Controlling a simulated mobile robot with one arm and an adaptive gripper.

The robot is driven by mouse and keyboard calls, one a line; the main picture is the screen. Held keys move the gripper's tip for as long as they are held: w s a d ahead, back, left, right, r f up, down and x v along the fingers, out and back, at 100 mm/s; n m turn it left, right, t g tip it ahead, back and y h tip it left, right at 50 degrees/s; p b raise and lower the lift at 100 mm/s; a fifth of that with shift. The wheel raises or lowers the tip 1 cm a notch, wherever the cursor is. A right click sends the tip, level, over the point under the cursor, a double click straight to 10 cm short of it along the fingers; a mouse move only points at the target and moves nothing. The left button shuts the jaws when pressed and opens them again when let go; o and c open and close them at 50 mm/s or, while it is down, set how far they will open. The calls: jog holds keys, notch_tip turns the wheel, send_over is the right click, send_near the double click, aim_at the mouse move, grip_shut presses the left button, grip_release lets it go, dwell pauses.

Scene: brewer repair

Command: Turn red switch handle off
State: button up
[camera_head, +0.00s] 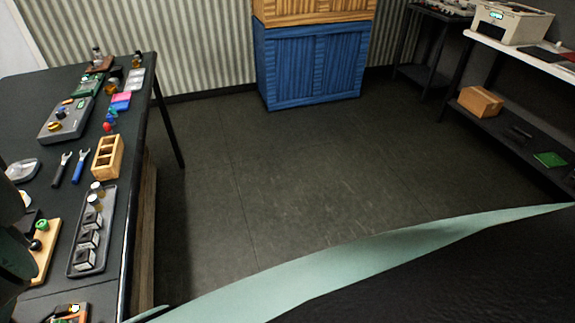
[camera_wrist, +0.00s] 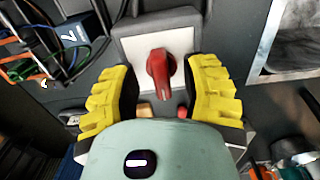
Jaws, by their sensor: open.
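The red switch handle (camera_wrist: 160,74) shows in the wrist view, upper middle, mounted on a pale square plate with a grey surround (camera_wrist: 127,44). The handle stands roughly vertical in the picture. My gripper (camera_wrist: 163,88) is open, with one yellow ribbed finger on each side of the handle. I cannot tell whether either finger touches it; dark gaps show between.
Cables and a box marked 7 (camera_wrist: 72,36) lie left of the switch in the wrist view. In the head view, a dark workbench (camera_head: 40,90) with tools and trays stands left, a blue cabinet (camera_head: 312,65) at the back, and a shelf (camera_head: 525,135) right. The floor between is clear.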

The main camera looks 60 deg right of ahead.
jog(key=shift+o, duration=0.3)
jog(key=shift+a, duration=0.1)
grip_shut()
